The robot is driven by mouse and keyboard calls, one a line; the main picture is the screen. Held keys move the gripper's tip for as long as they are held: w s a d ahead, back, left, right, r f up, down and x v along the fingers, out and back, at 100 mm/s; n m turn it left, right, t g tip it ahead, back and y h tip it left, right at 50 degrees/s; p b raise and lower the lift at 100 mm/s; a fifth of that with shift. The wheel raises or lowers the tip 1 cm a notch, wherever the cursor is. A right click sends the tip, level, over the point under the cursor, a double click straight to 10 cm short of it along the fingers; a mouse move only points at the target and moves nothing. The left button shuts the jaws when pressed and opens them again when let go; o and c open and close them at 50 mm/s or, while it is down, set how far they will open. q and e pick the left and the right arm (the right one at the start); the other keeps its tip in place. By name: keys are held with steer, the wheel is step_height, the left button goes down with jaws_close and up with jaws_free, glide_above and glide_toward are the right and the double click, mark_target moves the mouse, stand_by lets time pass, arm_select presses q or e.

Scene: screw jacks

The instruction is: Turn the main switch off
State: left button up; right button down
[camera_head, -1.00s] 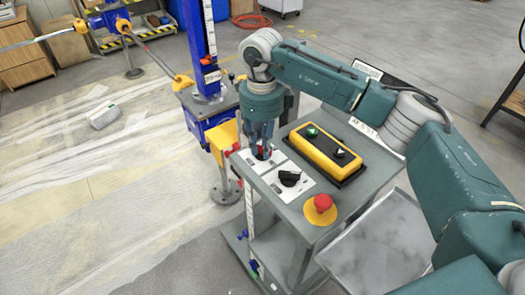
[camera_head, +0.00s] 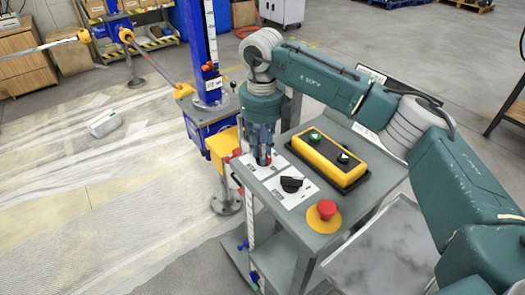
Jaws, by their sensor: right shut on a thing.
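The control cart's grey top panel (camera_head: 323,242) is at the centre right. My right gripper (camera_head: 263,157) points down at its far left corner, over a white label plate (camera_head: 257,172). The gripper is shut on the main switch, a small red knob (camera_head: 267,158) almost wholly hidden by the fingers. The knob's angle cannot be seen. A black rotary knob (camera_head: 290,184) sits on the plate beside the gripper, nearer the camera. My left gripper is not in view.
A yellow button box (camera_head: 329,160) with green and dark buttons lies right of the gripper. A red emergency button (camera_head: 327,208) on a yellow disc stands at the near corner. A blue screw jack (camera_head: 205,100) rises just behind the cart. The floor at left is largely free.

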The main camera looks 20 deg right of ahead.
steer(key=shift+w+r, duration=0.15)
steer(key=shift+r, duration=0.05)
steer(key=c, duration=1.6)
jaws_free()
steer(key=shift+c, duration=0.2)
steer(key=shift+o, duration=0.3)
steer(key=shift+f, duration=0.1)
step_height(320, 180, up, 12)
